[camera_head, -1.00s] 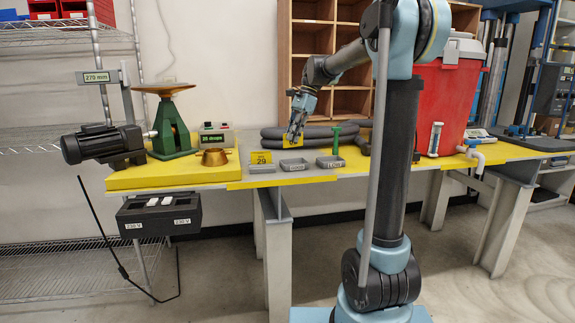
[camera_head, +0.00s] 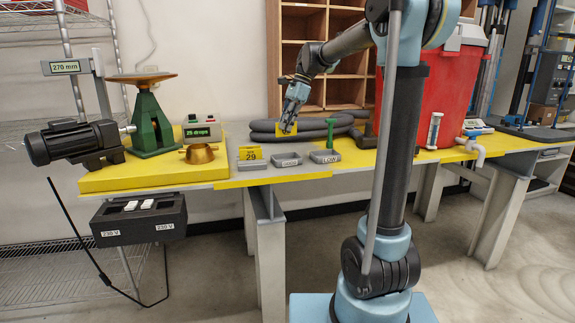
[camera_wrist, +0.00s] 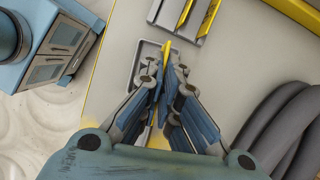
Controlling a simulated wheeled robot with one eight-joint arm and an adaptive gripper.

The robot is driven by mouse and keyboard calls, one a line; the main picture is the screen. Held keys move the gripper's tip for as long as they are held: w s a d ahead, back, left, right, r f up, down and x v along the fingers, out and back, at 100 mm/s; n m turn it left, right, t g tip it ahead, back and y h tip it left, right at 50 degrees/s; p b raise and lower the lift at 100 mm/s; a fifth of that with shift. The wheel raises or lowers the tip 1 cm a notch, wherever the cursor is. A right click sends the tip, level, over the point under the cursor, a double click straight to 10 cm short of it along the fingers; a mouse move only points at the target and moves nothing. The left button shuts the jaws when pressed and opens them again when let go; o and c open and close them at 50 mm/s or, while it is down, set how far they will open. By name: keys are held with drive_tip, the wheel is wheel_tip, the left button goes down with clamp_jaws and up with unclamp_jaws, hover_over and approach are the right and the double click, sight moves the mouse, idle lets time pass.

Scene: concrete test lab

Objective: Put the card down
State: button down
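My gripper (camera_head: 288,122) is shut on a yellow card (camera_head: 287,129) and holds it over the bench, behind the middle grey tray (camera_head: 288,161). In the wrist view, the card (camera_wrist: 167,47) shows nearly edge-on between my fingertips (camera_wrist: 166,70). A grey tray (camera_wrist: 147,50) lies below and beyond the fingertips there. Another yellow card marked 29 (camera_head: 250,153) stands at the left grey tray (camera_head: 252,166). The right grey tray (camera_head: 325,157) is labelled LOW. What is printed on the held card cannot be read.
Dark hoses (camera_head: 310,128) lie coiled behind the trays. A green post (camera_head: 330,132) stands near the LOW tray. A brass pot (camera_head: 200,154), a green stand (camera_head: 150,125) and a counter reading 25 drops (camera_head: 201,131) stand left. A red tank (camera_head: 425,100) stands right.

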drive_tip(key=shift+f, duration=0.15)
drive_tip(key=shift+m, duration=0.3)
drive_tip(key=shift+f, duration=4.85)
drive_tip(key=c, duration=1.8)
unclamp_jaws()
drive_tip(key=shift+f, duration=0.1)
